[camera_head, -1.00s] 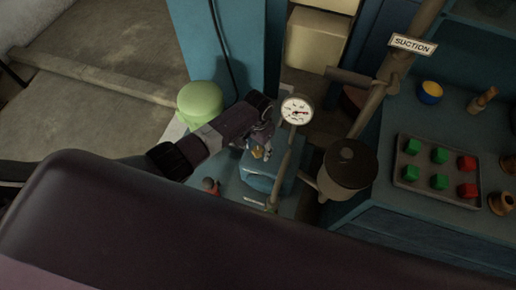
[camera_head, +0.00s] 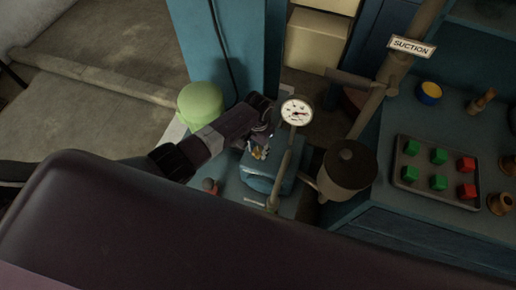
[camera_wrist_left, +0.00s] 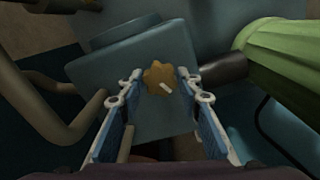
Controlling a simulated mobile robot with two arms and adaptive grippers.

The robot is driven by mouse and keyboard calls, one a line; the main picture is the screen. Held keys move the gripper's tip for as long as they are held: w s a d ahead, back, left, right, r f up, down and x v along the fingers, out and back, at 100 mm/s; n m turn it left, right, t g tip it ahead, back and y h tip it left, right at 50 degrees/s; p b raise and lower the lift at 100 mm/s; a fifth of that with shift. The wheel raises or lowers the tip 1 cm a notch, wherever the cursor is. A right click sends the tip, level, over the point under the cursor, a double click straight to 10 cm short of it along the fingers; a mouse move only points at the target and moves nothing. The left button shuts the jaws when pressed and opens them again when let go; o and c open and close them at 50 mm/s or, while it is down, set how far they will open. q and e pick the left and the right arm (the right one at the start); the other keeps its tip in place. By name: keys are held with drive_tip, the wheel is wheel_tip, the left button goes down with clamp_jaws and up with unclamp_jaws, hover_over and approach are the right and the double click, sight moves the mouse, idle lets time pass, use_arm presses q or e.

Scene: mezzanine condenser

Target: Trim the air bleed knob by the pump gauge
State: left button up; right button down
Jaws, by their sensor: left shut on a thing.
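The brass air bleed knob (camera_wrist_left: 160,77) has a lobed rim and a white mark pointing to the lower right in the left wrist view. It sits on a blue-grey block (camera_wrist_left: 122,70). My left gripper (camera_wrist_left: 161,80) is shut on the knob, a finger at each side. In the head view the left gripper (camera_head: 260,148) reaches the knob from the left and partly hides it. The round white pump gauge (camera_head: 296,112) stands just right of the gripper; its needle is small and hard to read. My right gripper is not in view.
A green rounded cylinder (camera_head: 201,103) stands left of my gripper. A dark-lidded pot (camera_head: 347,165) and a pipe with a SUCTION sign (camera_head: 411,47) are to the right. A tray (camera_head: 400,178) of green and red pieces lies on the bench.

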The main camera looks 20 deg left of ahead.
sight(258, 151)
use_arm(q)
drive_tip(key=n+p, duration=0.1)
drive_tip(key=n, duration=0.1)
drive_tip(key=shift+r+n+p, duration=0.15)
drive_tip(key=shift+n+p, duration=0.15)
drive_tip(key=shift+n, duration=0.1)
drive_tip(key=shift+n+p, duration=0.7)
drive_tip(key=shift+n, duration=1.1)
drive_tip(key=o, duration=1.2)
drive_tip(key=shift+c, duration=0.2)
wheel_tip(258, 151, up, 12)
drive_tip(key=shift+f, duration=0.2)
